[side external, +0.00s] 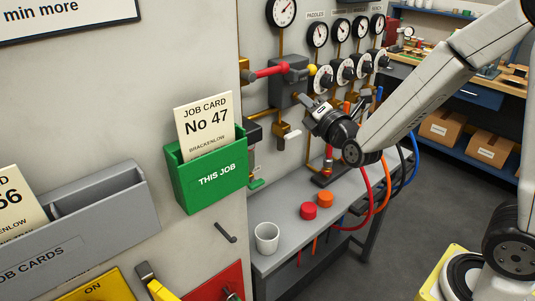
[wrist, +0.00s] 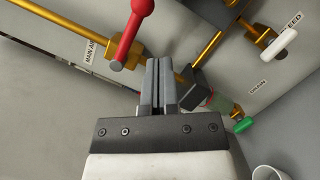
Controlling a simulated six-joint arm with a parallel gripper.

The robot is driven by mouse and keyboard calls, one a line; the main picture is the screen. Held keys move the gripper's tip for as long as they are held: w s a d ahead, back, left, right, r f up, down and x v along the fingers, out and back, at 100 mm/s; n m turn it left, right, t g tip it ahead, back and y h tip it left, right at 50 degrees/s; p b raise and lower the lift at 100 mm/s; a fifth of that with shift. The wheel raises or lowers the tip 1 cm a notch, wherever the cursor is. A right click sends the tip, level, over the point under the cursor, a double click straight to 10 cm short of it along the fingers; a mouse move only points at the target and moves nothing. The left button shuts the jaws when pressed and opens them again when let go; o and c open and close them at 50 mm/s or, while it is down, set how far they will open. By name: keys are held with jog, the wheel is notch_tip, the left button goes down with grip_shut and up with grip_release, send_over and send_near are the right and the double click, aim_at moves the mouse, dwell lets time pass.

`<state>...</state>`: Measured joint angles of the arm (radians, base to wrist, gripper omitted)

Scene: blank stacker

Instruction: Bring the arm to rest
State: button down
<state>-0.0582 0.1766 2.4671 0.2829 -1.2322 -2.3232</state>
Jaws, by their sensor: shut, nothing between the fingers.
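My gripper (side external: 310,104) is in front of the wall panel, below the dials and knobs in the side external view. In the wrist view its two fingers (wrist: 160,66) are together with nothing between them. A red-handled lever (wrist: 132,32) is just left of the fingertips there; it also shows above and left of the gripper in the side view (side external: 272,71). Whether the fingers touch the pipework behind them cannot be told.
A grey shelf (side external: 283,236) below carries a white cup (side external: 266,238), a red cap (side external: 308,211) and an orange cap (side external: 325,199). Red, orange and blue hoses (side external: 388,190) hang near my arm. A green holder (side external: 212,180) with a job card is on the wall at left.

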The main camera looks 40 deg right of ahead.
jog(key=s+a+f+m+g+y, duration=0.2)
jog(key=s+f+m+g+y, duration=0.15)
jog(key=f+m+g, duration=0.6)
jog(key=s+f+m+g, duration=0.7)
jog(key=s+m, duration=0.5)
jog(key=m, duration=0.1)
jog(key=shift+s+f, duration=0.3)
jog(key=shift+s, duration=0.1)
